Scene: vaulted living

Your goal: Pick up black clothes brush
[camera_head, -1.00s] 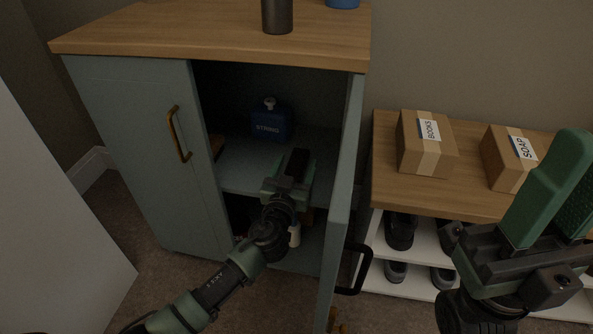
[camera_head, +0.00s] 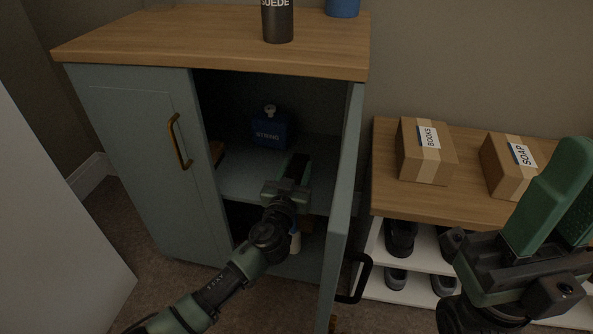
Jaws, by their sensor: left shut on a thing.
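A black thing (camera_head: 299,164), which looks like the black clothes brush, lies between the fingers of my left gripper (camera_head: 297,171). The gripper reaches into the open right side of the grey-green cabinet, over its middle shelf (camera_head: 238,172). It is shut on the brush, and its fingers and body hide much of it. I cannot tell whether the brush touches the shelf. My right gripper (camera_head: 562,205) is at the right, in front of the low shoe bench, with its fingers apart and nothing seen between them.
A blue bottle (camera_head: 270,130) stands deeper on the shelf. The open cabinet door (camera_head: 341,200) stands close to the right of my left arm. A dark can (camera_head: 278,22) stands on the cabinet top. Two cardboard boxes (camera_head: 424,152) sit on the bench (camera_head: 455,203).

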